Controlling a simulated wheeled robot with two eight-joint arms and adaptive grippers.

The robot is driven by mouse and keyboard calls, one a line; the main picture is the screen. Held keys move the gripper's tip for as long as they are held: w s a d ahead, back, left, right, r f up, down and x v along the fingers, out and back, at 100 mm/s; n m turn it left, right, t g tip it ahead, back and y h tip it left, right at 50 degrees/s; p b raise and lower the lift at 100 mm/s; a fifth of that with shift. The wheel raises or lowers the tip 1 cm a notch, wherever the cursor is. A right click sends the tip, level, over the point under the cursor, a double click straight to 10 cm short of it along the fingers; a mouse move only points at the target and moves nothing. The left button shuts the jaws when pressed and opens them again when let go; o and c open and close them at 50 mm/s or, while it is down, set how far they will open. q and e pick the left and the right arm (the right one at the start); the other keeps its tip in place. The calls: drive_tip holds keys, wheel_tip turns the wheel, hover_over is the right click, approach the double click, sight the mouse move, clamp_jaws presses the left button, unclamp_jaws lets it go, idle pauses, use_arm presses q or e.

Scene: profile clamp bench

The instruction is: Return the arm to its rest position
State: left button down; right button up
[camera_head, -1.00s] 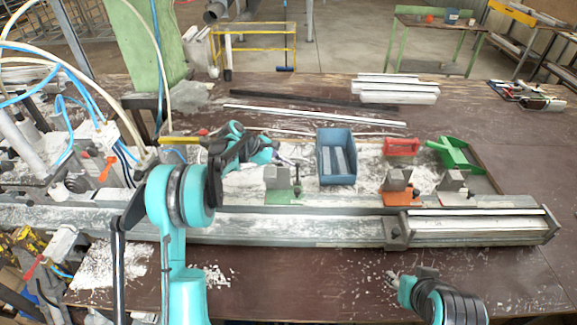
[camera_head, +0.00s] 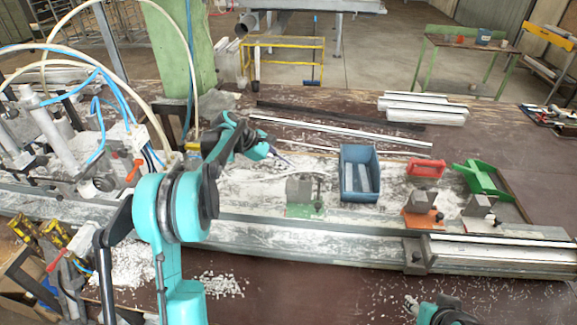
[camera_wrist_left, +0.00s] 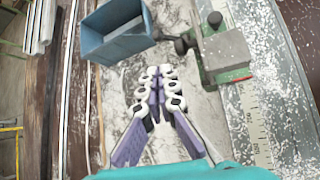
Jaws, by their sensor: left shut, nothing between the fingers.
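My left arm reaches in from the left over the bench. My left gripper (camera_head: 277,158) is shut and empty, above the dusty bench top, left of the blue bin (camera_head: 358,196) and up and left of the grey clamp block on a green base (camera_head: 304,192). In the left wrist view the closed fingers (camera_wrist_left: 160,80) show with nothing between them, below the blue bin (camera_wrist_left: 117,42) and left of the grey block (camera_wrist_left: 226,52). My right arm shows only partly at the bottom right; its gripper (camera_head: 411,304) is small, and its opening cannot be told.
A clamp on an orange base (camera_head: 421,215), another clamp (camera_head: 478,212), a red tray (camera_head: 427,169) and a green holder (camera_head: 480,178) stand right of the bin. A long rail (camera_head: 320,241) crosses the bench. Hoses and fixtures crowd the left.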

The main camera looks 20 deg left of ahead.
use_arm(q)
drive_tip(key=s+d+r+m, duration=0.1)
drive_tip(key=s, duration=0.1)
drive_tip(key=s+d+r+m+y, duration=0.1)
drive_tip(key=s+d, duration=0.1)
drive_tip(key=s, duration=0.1)
drive_tip(key=s+d+r+m+y+b, duration=0.1)
drive_tip(key=s+m, duration=0.1)
drive_tip(key=shift+s+d, duration=0.15)
drive_tip(key=shift+d, duration=0.1)
drive_tip(key=s+d+f+m+t+y+b, duration=0.1)
drive_tip(key=s+f+m+y, duration=0.2)
drive_tip(key=s+m, duration=0.4)
drive_tip(key=s+d+f+m+t+y+b, duration=0.1)
drive_tip(key=s+m, duration=0.7)
drive_tip(key=s, duration=1.2)
wheel_tip(320, 180, down, 3)
drive_tip(key=shift+d+f+t+y+b, duration=0.15)
drive_tip(key=shift+d+t+y+b, duration=0.3)
drive_tip(key=shift+y, duration=0.55)
